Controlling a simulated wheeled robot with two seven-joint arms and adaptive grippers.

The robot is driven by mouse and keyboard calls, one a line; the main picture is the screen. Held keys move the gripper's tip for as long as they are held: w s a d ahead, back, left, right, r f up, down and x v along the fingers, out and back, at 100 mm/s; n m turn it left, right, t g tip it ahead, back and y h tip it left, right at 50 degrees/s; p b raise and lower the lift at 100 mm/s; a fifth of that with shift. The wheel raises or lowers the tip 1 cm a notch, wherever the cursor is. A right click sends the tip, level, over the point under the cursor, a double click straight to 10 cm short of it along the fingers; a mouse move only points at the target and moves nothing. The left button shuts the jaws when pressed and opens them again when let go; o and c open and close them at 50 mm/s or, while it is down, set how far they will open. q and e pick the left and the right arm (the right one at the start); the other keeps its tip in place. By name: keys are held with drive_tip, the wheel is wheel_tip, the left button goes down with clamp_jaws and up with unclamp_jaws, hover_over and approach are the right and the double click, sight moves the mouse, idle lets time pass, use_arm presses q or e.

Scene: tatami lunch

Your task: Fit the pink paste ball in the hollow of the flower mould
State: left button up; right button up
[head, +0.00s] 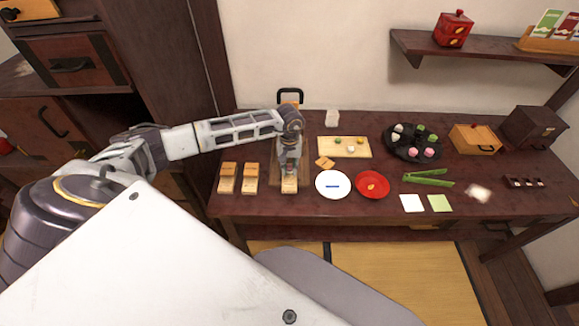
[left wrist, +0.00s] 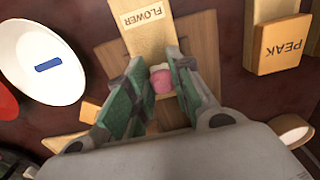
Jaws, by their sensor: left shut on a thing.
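The flower mould is a pale wooden block on the dark table; its near end (head: 289,187) shows in the head view. In the left wrist view the mould (left wrist: 152,38) carries the label FLOWER. My left gripper (head: 290,172) points down over the mould; it also shows in the left wrist view (left wrist: 158,88). Its green-padded fingers are shut on a pink paste ball (left wrist: 162,84), low over the mould. The hollow is mostly hidden by the ball and fingers; I cannot tell whether the ball touches it. My right gripper is not in view.
Two other moulds (head: 228,178) stand left of the flower mould; one (left wrist: 284,46) reads PEAK. A small wooden block (head: 325,162), a white plate (head: 321,190) and a red plate (head: 361,184) lie to the right. A black tray (head: 396,152) holds several coloured balls. Green tongs (head: 428,182) lie beyond.

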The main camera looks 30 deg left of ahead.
use_arm(q)
drive_tip(key=o, duration=0.8)
drive_tip(key=shift+o, duration=0.2)
drive_tip(key=shift+f, duration=0.1)
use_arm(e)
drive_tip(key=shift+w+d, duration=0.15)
